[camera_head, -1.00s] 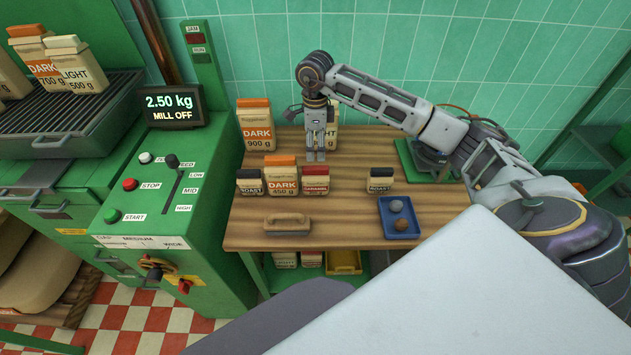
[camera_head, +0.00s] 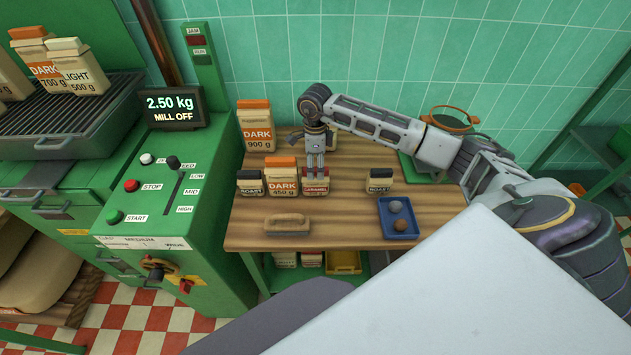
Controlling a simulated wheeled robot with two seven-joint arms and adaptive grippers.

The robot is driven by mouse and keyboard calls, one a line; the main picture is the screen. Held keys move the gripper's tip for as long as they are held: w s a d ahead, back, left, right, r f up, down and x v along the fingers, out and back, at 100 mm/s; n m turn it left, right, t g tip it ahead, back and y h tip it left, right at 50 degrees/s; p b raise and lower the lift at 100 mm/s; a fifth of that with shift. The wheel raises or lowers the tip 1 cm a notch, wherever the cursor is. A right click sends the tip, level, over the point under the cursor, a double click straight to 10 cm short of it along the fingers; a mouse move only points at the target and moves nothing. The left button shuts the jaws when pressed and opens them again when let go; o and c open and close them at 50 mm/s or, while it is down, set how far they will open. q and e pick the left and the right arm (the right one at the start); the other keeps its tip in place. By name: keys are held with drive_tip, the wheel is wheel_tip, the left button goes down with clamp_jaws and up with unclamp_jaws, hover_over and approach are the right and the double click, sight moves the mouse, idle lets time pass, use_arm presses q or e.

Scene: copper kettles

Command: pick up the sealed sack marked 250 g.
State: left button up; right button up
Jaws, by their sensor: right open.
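My right gripper (camera_head: 316,174) is open, pointing down at the small red-labelled sack (camera_head: 316,187) marked CARAMEL. Its fingers overlap the top of that sack; I cannot tell whether they touch it. An orange-topped sack (camera_head: 282,180) marked DARK 450 g stands just left of it. Small dark-labelled ROAST sacks stand at the left (camera_head: 250,185) and at the right (camera_head: 379,181). A tall sack (camera_head: 256,127) marked DARK 900 g stands behind. I can read no 250 g mark on any sack; the small sacks' weights are too small to read. My left gripper is not in view.
A brush-like block (camera_head: 287,225) and a blue tray (camera_head: 398,220) with two lumps lie there. A green mill (camera_head: 175,190) stands left, reading 2.50 kg. Another sack behind my right gripper is mostly hidden.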

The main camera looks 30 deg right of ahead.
sight(315, 176)
drive_tip(key=shift+f, duration=0.55)
drive_tip(key=shift+f+p, duration=0.7)
drive_tip(key=shift+f, duration=1.9)
drive_tip(key=c, duration=1.3)
